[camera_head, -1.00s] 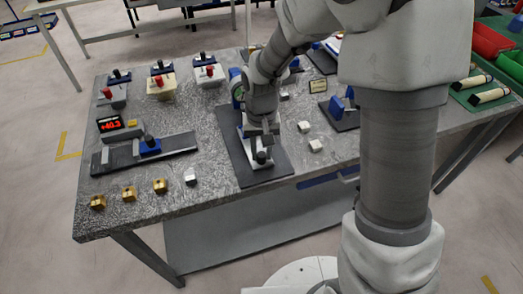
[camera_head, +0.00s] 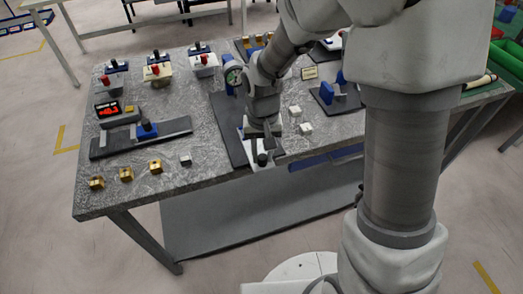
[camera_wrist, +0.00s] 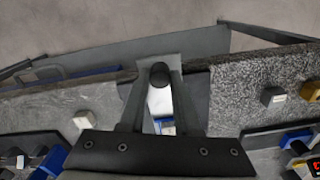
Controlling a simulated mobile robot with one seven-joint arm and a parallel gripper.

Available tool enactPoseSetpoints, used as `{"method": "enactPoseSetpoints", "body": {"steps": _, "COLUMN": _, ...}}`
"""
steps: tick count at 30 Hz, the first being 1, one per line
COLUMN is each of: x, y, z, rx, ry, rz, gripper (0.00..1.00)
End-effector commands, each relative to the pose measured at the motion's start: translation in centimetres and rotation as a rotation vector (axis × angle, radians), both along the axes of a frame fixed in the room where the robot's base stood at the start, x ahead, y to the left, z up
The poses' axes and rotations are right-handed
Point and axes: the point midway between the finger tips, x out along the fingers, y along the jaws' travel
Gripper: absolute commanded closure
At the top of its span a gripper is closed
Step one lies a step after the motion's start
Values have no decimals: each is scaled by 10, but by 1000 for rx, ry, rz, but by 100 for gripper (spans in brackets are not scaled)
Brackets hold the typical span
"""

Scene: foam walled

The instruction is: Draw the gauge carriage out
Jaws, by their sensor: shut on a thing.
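The gauge carriage (camera_head: 249,133) is a pale grey slide with an upright black knob (camera_head: 262,158) at its front end. It lies along a dark base plate (camera_head: 226,122), its front end at the table's front edge. A round green-rimmed gauge (camera_head: 233,76) with a blue part stands at the back, partly behind my arm. My gripper (camera_head: 260,138) points down and is shut on the carriage's knob end. In the wrist view the black knob (camera_wrist: 159,73) sits between the fingers (camera_wrist: 160,95), with a white block behind it. The exact contact is hard to see.
Left on the speckled table (camera_head: 205,172) are a red digital display (camera_head: 108,109), a dark rail with a blue slider (camera_head: 146,131) and several brass blocks (camera_head: 126,173). Pale blocks (camera_head: 305,128) and a blue fixture (camera_head: 327,93) stand right. Floor in front is free.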

Motion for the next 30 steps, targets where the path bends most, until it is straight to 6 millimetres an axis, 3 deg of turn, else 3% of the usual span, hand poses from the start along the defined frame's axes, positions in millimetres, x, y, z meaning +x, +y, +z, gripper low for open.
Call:
{"method": "enactPoseSetpoints", "body": {"steps": 5, "x": 1, "y": 0, "z": 1, "rx": 0, "ry": -2, "rz": 0, "gripper": 100}}
{"method": "enactPoseSetpoints", "body": {"steps": 6, "x": 1, "y": 0, "z": 1, "rx": 0, "ry": -1, "rz": 0, "gripper": 62}}
{"method": "enactPoseSetpoints", "body": {"steps": 10, "x": 1, "y": 0, "z": 1, "rx": 0, "ry": -1, "rz": -1, "gripper": 39}}
{"method": "enactPoseSetpoints", "body": {"steps": 22, "x": 1, "y": 0, "z": 7, "rx": 1, "ry": -2, "rz": -1, "gripper": 39}}
{"method": "enactPoseSetpoints", "body": {"steps": 26, "x": 2, "y": 0, "z": 28, "rx": 2, "ry": -6, "rz": -2, "gripper": 39}}
{"method": "enactPoseSetpoints", "body": {"steps": 30, "x": 2, "y": 0, "z": 62, "rx": 2, "ry": -7, "rz": -2, "gripper": 39}}
